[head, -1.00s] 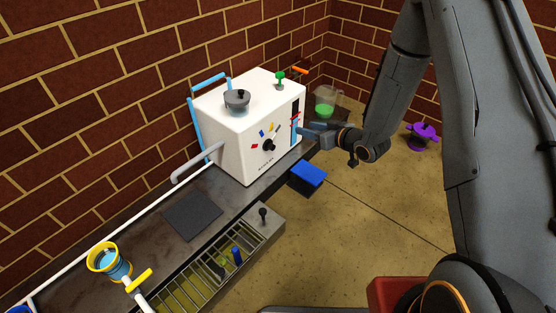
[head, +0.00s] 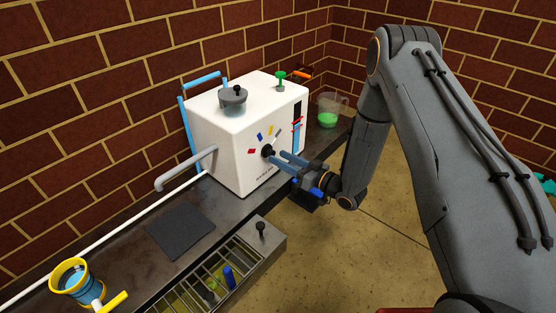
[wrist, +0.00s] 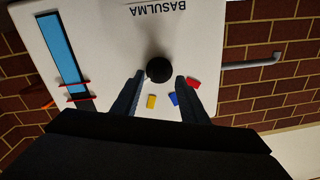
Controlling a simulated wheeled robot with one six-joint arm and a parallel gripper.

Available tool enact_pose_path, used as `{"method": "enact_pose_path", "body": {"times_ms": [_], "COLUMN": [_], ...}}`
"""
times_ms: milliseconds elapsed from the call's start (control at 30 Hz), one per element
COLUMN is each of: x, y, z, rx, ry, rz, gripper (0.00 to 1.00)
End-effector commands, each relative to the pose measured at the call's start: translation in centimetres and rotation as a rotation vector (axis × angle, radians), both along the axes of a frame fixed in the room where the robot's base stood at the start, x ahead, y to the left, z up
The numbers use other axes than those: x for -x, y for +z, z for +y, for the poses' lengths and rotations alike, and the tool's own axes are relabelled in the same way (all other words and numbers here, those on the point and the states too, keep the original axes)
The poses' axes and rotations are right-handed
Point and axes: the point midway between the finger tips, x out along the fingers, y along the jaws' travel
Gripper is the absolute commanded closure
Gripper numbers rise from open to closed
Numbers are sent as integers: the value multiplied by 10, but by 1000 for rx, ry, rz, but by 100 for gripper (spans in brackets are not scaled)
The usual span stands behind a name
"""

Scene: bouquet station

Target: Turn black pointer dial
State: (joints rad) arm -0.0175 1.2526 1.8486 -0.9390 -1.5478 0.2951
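The black pointer dial (head: 267,151) is on the front face of the white machine (head: 226,155), with red, blue and yellow marks around it. In the wrist view the dial (wrist: 159,69) shows as a round black knob just beyond the fingertips. My gripper (head: 278,157) is in front of the dial, pointing at it. In the wrist view its two fingers (wrist: 159,80) are spread apart, one on each side of the dial's lower edge. I cannot tell whether they touch it. The dial's pointer is not clear in either view.
A blue level strip with red marks (wrist: 62,50) is beside the dial. A grey spout (head: 186,168) sticks out at the machine's left. A dark mat (head: 180,230), a grated tray (head: 262,251) and a yellow-rimmed cup (head: 70,283) are along the counter. A beaker of green liquid (head: 328,119) stands behind.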

Motion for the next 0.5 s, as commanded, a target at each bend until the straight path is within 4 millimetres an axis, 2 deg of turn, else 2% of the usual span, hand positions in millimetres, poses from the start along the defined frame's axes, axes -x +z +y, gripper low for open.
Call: {"method": "enact_pose_path", "body": {"times_ms": [200, 500], "x": [-13, -14], "y": [-1, 0], "z": [17, 19], "rx": [1, 2], "ry": [0, -1], "rz": [0, 0], "gripper": [60, 60]}}
